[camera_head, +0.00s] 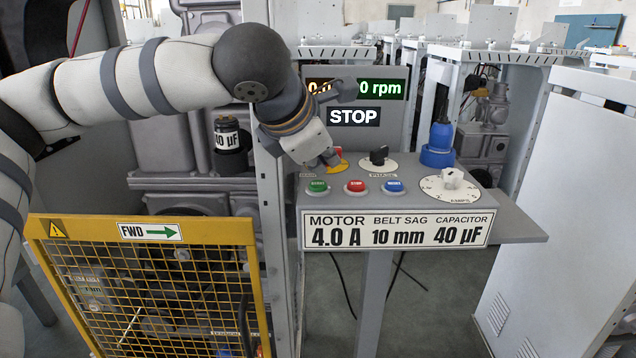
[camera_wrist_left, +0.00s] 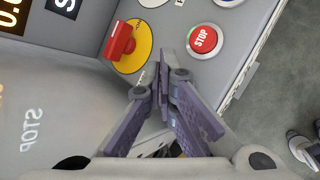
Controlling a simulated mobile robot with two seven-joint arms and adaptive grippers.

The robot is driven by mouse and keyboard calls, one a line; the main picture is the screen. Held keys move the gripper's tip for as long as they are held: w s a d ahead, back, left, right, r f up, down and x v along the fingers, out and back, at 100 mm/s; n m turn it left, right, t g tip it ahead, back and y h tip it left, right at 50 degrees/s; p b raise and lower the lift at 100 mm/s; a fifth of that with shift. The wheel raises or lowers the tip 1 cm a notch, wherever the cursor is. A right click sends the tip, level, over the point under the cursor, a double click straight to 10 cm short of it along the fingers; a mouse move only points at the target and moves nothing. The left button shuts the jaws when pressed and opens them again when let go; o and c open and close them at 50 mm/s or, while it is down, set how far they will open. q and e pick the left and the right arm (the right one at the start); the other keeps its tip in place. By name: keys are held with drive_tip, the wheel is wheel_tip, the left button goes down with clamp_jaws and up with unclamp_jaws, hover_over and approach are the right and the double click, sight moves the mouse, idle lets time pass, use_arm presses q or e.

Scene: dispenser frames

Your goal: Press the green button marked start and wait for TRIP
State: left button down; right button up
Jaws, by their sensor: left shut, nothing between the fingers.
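The green start button (camera_head: 317,187) is at the left end of a row on the sloping grey control panel (camera_head: 420,208). The red stop button (camera_head: 356,187) and a blue button (camera_head: 393,186) are to its right. My left gripper (camera_head: 332,161) is shut and empty, above the panel behind the green button, near the red switch on its yellow disc. In the left wrist view my closed fingers (camera_wrist_left: 164,68) lie between the red switch (camera_wrist_left: 119,40) and the stop button (camera_wrist_left: 204,39). The green button does not show there. The display label (camera_head: 353,117) reads STOP. TRIP is not shown.
A black knob (camera_head: 379,155), a white dial (camera_head: 450,184) and a blue cylinder (camera_head: 438,145) occupy the panel's right side. A yellow mesh guard (camera_head: 150,231) stands at left. A sign (camera_head: 395,231) on the panel front reads 4.0 A, 10 mm, 40 µF.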

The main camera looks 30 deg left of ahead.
sight(322, 185)
use_arm(q)
drive_tip(key=shift+f, duration=0.1)
drive_tip(key=shift+f, duration=0.3)
drive_tip(key=shift+f, duration=0.5)
idle(0.9)
drive_tip(key=shift+r, duration=0.9)
drive_tip(key=shift+r, duration=2.55)
